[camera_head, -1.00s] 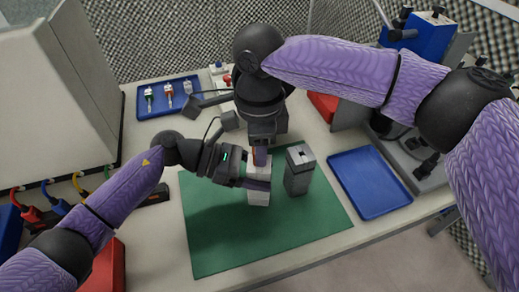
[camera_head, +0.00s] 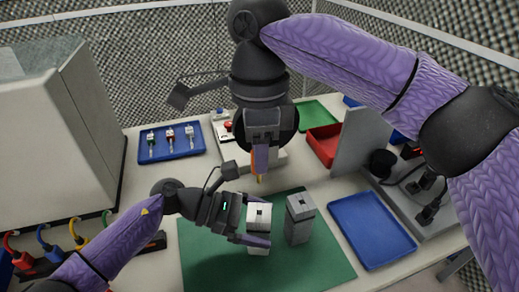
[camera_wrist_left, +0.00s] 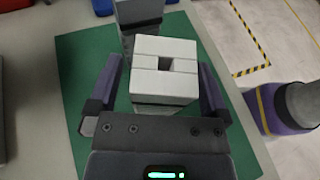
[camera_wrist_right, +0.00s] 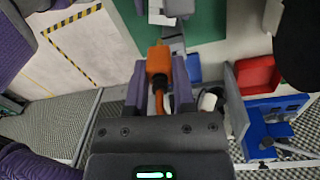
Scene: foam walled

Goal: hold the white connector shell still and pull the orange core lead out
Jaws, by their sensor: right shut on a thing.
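The white connector shell (camera_head: 259,216) stands upright on the green mat (camera_head: 210,262). Its square socket is bare and shows from above in the left wrist view (camera_wrist_left: 165,72). My left gripper (camera_head: 256,228) has a finger on either side of the shell, with a visible gap at one side, so it looks open. My right gripper (camera_head: 260,160) is shut on the orange core lead (camera_wrist_right: 158,65) and holds it above the shell. The core's yellowish tip points down, clear of the socket. The fingers hide part of the lead in the head view.
A grey slotted block (camera_head: 299,220) stands just right of the shell. An empty blue tray (camera_head: 371,230) lies further right. A blue tray with several connectors (camera_head: 171,142) is at the back left. A red bin (camera_head: 323,145) stands behind. The mat's front is clear.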

